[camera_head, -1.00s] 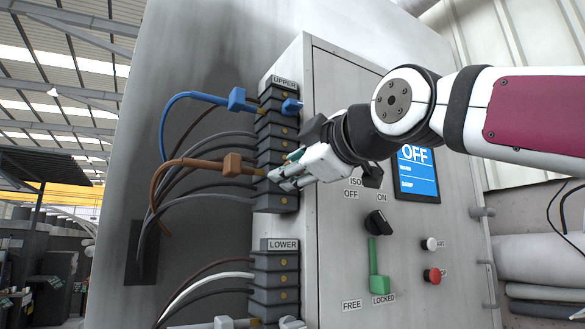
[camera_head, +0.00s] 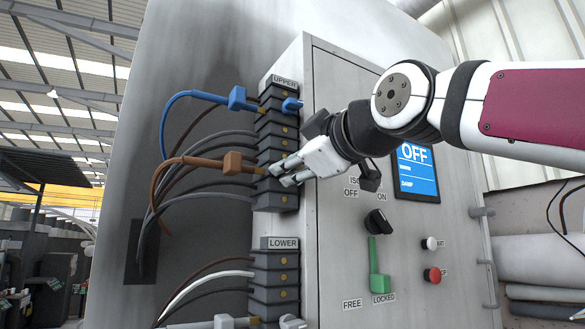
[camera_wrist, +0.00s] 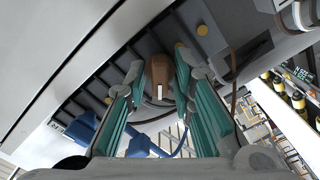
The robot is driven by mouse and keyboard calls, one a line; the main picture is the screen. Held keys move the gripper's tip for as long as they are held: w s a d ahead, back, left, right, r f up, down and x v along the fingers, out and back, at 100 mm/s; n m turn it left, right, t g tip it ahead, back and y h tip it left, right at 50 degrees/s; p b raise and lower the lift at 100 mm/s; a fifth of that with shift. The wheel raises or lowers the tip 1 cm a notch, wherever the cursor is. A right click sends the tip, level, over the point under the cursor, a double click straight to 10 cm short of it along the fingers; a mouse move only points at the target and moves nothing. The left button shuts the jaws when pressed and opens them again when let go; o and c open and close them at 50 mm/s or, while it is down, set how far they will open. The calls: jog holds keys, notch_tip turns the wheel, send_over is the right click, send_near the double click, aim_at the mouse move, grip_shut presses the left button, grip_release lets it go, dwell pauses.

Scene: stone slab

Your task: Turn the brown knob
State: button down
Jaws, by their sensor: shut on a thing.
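The brown knob (camera_wrist: 158,72) shows between my two teal-padded fingers in the wrist view, with a white mark on its near side. My gripper (camera_head: 274,174) is at the upper terminal strip (camera_head: 288,202) in the head view and is shut on the knob. The fingers hide the knob in the head view. A brown cable plug (camera_head: 233,162) sits on the left side of the same strip, and its brown cable curves down to the left.
A blue knob (camera_head: 291,105) and blue plug (camera_head: 237,99) are above my gripper. The lower terminal strip (camera_head: 274,278) is below. On the cabinet face are a display reading OFF (camera_head: 417,172), a black switch (camera_head: 377,222), a green lever (camera_head: 378,278) and a red button (camera_head: 432,275).

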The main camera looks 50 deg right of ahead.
jog(key=m+b, duration=0.2)
jog(key=m, duration=0.5)
jog(key=shift+d, duration=0.15)
jog(key=m+b, duration=0.1)
jog(key=m, duration=0.5)
jog(key=shift+d+m, duration=0.1)
jog(key=shift+m, duration=0.2)
jog(key=m, duration=0.6)
jog(key=shift+s+d+f, duration=0.1)
jog(key=m+p, duration=0.1)
jog(key=m, duration=0.5)
jog(key=shift+f, duration=0.1)
jog(key=shift+m, duration=0.3)
jog(key=c, duration=1.7)
grip_release()
jog(key=shift+o, duration=0.2)
jog(key=shift+s, duration=0.1)
